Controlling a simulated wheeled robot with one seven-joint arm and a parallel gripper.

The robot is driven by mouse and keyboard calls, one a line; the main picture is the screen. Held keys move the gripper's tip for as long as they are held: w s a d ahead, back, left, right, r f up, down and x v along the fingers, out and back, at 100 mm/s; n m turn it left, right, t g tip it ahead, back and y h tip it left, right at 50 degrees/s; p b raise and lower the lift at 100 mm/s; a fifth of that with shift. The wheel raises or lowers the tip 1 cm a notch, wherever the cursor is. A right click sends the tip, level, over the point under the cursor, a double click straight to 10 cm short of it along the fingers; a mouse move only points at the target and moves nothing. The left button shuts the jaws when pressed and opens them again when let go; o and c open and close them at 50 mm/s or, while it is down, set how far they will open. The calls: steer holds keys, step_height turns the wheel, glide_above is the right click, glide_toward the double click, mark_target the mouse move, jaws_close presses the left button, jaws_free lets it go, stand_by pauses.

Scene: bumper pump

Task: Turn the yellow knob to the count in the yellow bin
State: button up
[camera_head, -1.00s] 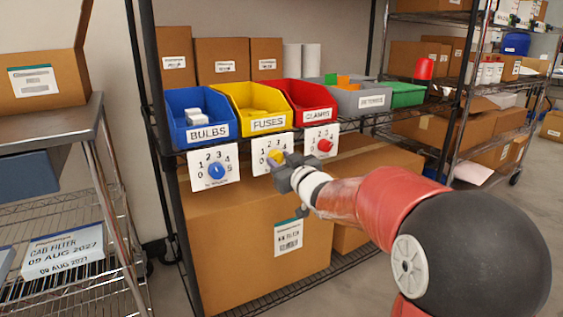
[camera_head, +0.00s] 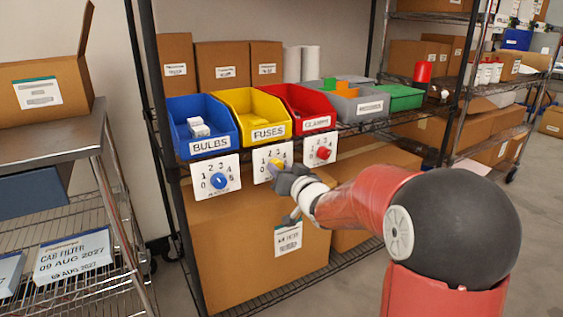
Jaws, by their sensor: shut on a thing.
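The yellow knob (camera_head: 276,163) sits on a white dial card (camera_head: 261,173) below the yellow bin. Numbers show on the card, but part of it is hidden behind my gripper. My gripper (camera_head: 279,169) is at the knob, shut on it; the exact knob setting cannot be read. The yellow bin (camera_head: 268,133), labelled FUSES, stands on the shelf above. Some yellow pieces lie inside it, but they blend with the bin and I cannot count them.
A blue bin (camera_head: 208,148) labelled BULBS with a blue knob (camera_head: 219,181) is to the left. A red bin (camera_head: 316,124) with a red knob (camera_head: 323,153) is to the right. A large cardboard box (camera_head: 240,245) fills the shelf below.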

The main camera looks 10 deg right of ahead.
steer(key=shift+m+p, duration=0.9)
steer(key=shift+m, duration=0.2)
steer(key=o, duration=1)
steer(key=shift+c, duration=0.2)
steer(key=v, duration=0.8)
steer(key=shift+w, duration=0.1)
